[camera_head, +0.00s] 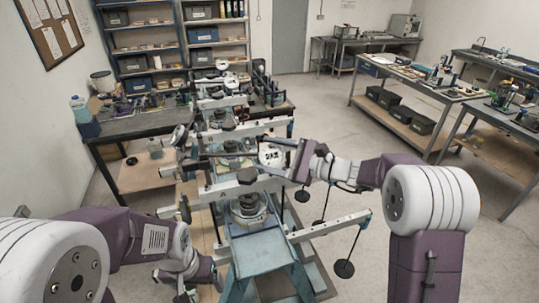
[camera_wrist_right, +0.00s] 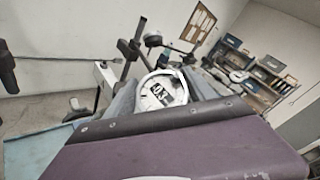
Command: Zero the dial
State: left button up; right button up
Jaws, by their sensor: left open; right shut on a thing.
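A white round dial (camera_head: 271,155) with dark markings sits on the lever frame (camera_head: 262,250). It also shows in the right wrist view, where the dial (camera_wrist_right: 163,91) stands beyond my purple wrist; its reading is too small to tell. My right gripper (camera_head: 296,162) is just right of the dial, shut on a part of the frame that its jaws mostly hide. My left gripper (camera_head: 186,290) is open, low at the frame's near left side, partly cut off by the picture's lower edge.
Weights hang on rods at the frame's right, one a black disc (camera_head: 344,268). A white beam (camera_head: 330,225) sticks out there. More frames stand in a row behind. A dark bench (camera_head: 130,130) is at the left; the floor (camera_head: 330,110) at the right is clear.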

jog(key=shift+f+n+g, duration=0.15)
jog(key=shift+n+g, duration=0.25)
jog(key=shift+n, duration=0.1)
jog(key=shift+s, duration=0.1)
jog(key=o, duration=1.4)
jog(key=shift+w, duration=0.2)
jog(key=shift+d, duration=0.1)
jog(key=b+v, duration=0.4)
jog(key=v, duration=0.5)
